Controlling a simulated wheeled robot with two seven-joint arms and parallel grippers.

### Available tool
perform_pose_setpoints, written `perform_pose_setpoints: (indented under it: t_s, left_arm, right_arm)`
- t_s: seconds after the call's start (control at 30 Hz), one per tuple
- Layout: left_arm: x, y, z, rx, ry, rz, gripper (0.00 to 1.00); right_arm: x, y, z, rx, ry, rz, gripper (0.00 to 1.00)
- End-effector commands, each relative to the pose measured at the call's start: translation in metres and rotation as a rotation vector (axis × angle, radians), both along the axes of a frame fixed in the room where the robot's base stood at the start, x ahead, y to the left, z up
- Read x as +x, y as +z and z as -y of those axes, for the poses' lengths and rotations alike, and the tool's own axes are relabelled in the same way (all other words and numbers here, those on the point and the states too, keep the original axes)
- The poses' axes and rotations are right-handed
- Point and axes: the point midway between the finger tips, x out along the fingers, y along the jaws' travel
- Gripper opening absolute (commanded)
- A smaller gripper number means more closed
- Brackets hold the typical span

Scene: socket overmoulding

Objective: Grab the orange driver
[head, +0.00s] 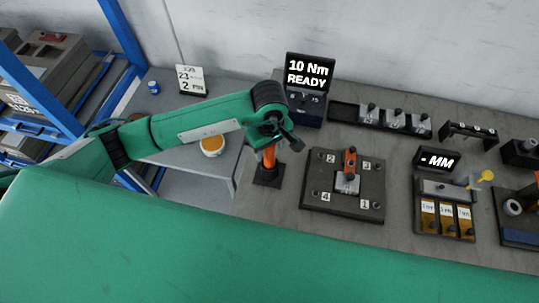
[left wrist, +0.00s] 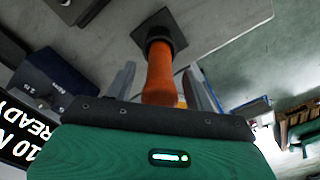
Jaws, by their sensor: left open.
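The orange driver (head: 268,158) stands upright in a dark square holder (head: 267,176) on the grey bench, left of the numbered plate. My left gripper (head: 277,146) is at the top of the driver, and its arm hides part of it. In the left wrist view the driver's orange handle (left wrist: 159,75) lies between the two open fingers of my left gripper (left wrist: 163,82). A gap shows beside the handle, so the fingers do not appear closed on it. My right gripper is not seen.
A screen reading 10 Nm READY (head: 309,77) stands behind the driver. The numbered plate (head: 320,197) with an orange-topped part is to its right. A white cup with orange contents (head: 212,146) and blue shelving (head: 123,38) are to the left.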

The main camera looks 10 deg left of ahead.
Motion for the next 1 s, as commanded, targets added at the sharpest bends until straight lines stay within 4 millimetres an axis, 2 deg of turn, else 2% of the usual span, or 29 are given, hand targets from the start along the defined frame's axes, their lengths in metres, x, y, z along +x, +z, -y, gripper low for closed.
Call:
perform_pose_setpoints:
  t_s: [0.17,0.4,0.47,0.83,1.0]
  left_arm:
    - [0.0001,-0.0005,0.0001,0.000,0.000,0.000,0.53]
    - [0.0001,-0.0002,0.0000,0.000,0.000,0.000,0.08]
    - [0.0001,-0.0002,0.0000,0.000,0.000,0.000,0.00]
    - [0.0006,0.0012,0.0003,-0.001,0.000,0.001,0.00]
    - [0.0013,0.0084,0.0002,-0.001,0.001,0.003,0.00]
  right_arm:
    - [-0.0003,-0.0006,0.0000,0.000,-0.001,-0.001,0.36]
    - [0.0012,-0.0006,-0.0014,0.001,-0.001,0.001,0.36]
    - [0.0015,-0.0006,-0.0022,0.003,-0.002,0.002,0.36]
    - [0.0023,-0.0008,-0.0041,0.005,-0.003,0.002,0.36]
    - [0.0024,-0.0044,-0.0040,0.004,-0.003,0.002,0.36]
